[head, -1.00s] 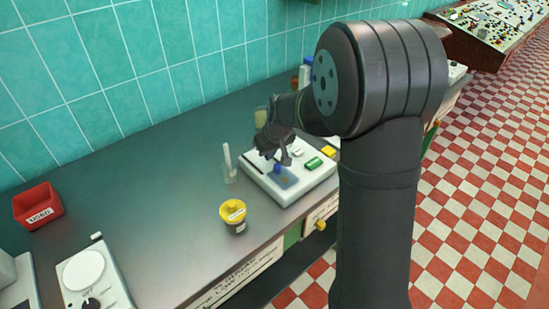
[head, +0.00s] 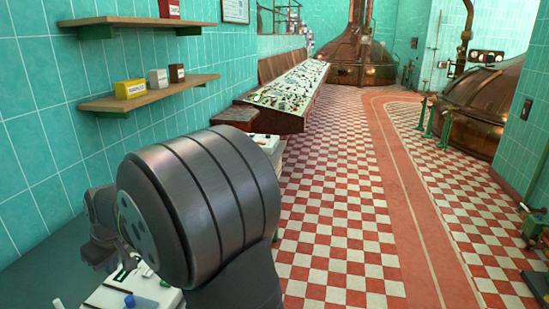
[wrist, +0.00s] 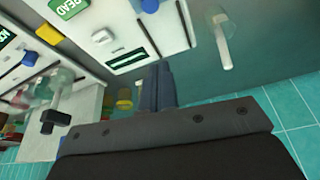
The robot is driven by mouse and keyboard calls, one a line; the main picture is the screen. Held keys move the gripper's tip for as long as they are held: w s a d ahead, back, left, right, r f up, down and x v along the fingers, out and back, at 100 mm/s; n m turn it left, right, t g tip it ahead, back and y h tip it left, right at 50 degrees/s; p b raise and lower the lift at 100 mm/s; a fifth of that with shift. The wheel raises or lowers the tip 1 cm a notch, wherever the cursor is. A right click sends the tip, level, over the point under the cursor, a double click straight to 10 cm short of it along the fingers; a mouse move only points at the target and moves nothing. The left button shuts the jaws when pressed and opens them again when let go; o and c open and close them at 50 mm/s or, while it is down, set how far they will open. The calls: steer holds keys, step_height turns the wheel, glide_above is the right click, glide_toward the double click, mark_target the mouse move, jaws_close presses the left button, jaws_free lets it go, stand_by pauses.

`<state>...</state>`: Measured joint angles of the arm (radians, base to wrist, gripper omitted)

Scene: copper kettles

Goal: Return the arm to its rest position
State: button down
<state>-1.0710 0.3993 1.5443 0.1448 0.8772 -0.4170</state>
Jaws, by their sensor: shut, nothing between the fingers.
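My gripper (wrist: 160,88) shows in the wrist view with its two dark fingers together and nothing between them. It is over the bench, beside a white device (wrist: 125,20) with a blue knob (wrist: 150,5), a white button (wrist: 104,36) and a green READ label (wrist: 68,8). In the head view my arm fills the lower left. The same white device (head: 150,293) shows partly below it, cut off by the frame's bottom edge. The fingertips are not clear in that view.
A clear beaker with a white rod (wrist: 222,42) stands near the device. Two wooden shelves (head: 150,92) with small boxes are on the teal wall. A control console (head: 285,95) stands behind. Copper kettles (head: 345,58) and open checkered floor (head: 350,210) lie beyond.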

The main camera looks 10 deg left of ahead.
steer(key=shift+f, duration=0.1)
steer(key=x, duration=0.9)
steer(key=shift+d, duration=0.1)
steer(key=shift+s+d+f, duration=0.1)
steer(key=shift+d+f, duration=0.1)
steer(key=shift+d, duration=0.25)
steer(key=shift+s+d+f, duration=0.1)
steer(key=shift+d+f, duration=0.15)
steer(key=shift+d, duration=0.25)
steer(key=shift+s+d, duration=0.1)
steer(key=shift+d, duration=0.65)
